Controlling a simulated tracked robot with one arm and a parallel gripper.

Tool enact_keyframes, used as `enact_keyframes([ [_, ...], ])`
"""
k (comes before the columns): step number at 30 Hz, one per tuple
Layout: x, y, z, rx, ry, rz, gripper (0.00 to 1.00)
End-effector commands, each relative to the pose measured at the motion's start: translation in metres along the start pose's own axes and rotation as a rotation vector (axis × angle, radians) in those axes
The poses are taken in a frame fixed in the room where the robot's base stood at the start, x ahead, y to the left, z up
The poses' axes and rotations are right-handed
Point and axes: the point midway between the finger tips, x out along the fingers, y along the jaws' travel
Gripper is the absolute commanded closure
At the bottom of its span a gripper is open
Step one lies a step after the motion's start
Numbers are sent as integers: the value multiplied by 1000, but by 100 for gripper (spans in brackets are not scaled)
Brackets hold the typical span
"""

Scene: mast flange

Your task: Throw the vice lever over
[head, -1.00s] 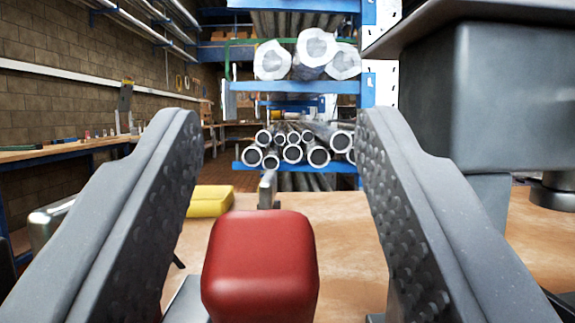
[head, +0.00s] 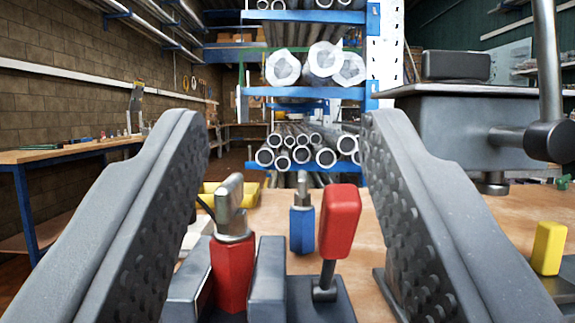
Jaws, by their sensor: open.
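The vice lever (head: 339,222) has a red block handle on a short dark stem and leans slightly right from a dark base. Left of it, the grey vice jaws (head: 268,277) stand on either side of a red hexagonal piece (head: 232,268) with a metal fitting on top. My gripper (head: 288,125) is open, its two ribbed fingers wide apart to the left and right. The lever and the vice show between and beyond the fingers, and nothing is held. The lower part of the vice is cut off by the frame edge.
A blue piece with a metal top (head: 302,226) stands on the wooden bench behind the lever. A yellow tray (head: 214,188) lies farther back. A large grey machine (head: 450,125) with a rod stands right, above a yellow block (head: 549,247). Pipe racks are beyond.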

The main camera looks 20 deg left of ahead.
Motion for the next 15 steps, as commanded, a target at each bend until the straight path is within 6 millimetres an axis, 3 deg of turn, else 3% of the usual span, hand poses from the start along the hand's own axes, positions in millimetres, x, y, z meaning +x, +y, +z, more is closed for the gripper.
enact_keyframes([
  [7, -22, -9, -16, 0, -1, 0, 56],
  [15, -28, -11, -20, -1, 1, 1, 56],
])
